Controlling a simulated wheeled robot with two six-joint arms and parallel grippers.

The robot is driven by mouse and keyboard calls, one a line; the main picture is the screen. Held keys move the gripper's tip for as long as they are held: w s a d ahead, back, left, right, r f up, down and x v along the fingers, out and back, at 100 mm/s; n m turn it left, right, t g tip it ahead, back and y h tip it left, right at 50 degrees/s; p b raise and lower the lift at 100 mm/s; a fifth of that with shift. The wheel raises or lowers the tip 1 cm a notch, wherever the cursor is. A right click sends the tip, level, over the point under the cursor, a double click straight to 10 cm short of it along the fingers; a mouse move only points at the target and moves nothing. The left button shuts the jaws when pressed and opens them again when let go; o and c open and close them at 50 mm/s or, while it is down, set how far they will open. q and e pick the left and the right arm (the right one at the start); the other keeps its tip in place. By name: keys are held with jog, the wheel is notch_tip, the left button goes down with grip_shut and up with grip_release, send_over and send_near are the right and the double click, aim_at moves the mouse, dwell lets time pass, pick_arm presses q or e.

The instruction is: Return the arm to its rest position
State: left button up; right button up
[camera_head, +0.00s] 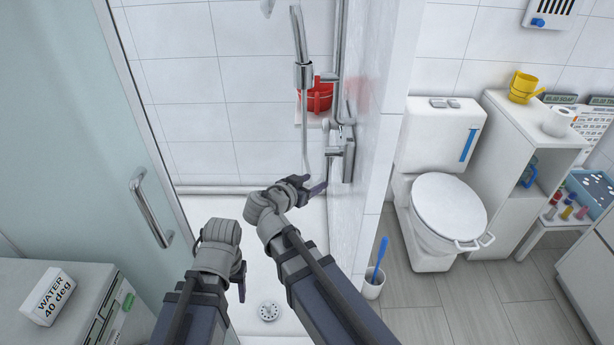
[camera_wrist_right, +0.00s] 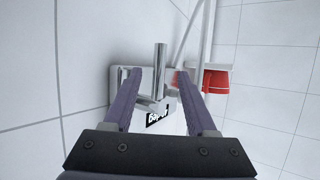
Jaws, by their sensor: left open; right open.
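My right gripper (camera_head: 316,188) is in the shower, in front of and below the wall-mounted mixer tap (camera_head: 340,148). In the right wrist view this gripper (camera_wrist_right: 159,74) is open, with its two purple fingers apart. The chrome tap (camera_wrist_right: 160,58) and its upright lever appear between the fingers. I see no finger touching it, though the depth is hard to judge. My left gripper (camera_head: 241,284) hangs low over the shower floor, pointing down and partly hidden by its wrist. It holds nothing that I can see.
A glass door with a metal handle (camera_head: 151,208) stands at left. A tiled partition (camera_head: 381,130) is close at right. A red container (camera_head: 318,97) sits on a shelf behind the shower hose. A low cabinet (camera_head: 60,312) with a white box is front left; the toilet (camera_head: 447,207) is beyond the partition.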

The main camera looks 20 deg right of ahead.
jog(key=shift+s+a, duration=0.1)
jog(key=s+a+f+n+g+y+p, duration=0.3)
jog(key=s+a+n+g+y, duration=0.1)
jog(key=s+a+n, duration=0.3)
jog(key=s+a+f+n+g+y+p, duration=0.3)
jog(key=s+a+n+g+y+p, duration=0.1)
jog(key=s, duration=0.7)
jog(key=a+n+g+y, duration=0.1)
jog(key=a+n, duration=0.1)
jog(key=a, duration=0.1)
jog(key=shift+s+f+n, duration=0.25)
jog(key=shift+f+n, duration=0.1)
jog(key=shift+n, duration=0.05)
dwell(0.9)
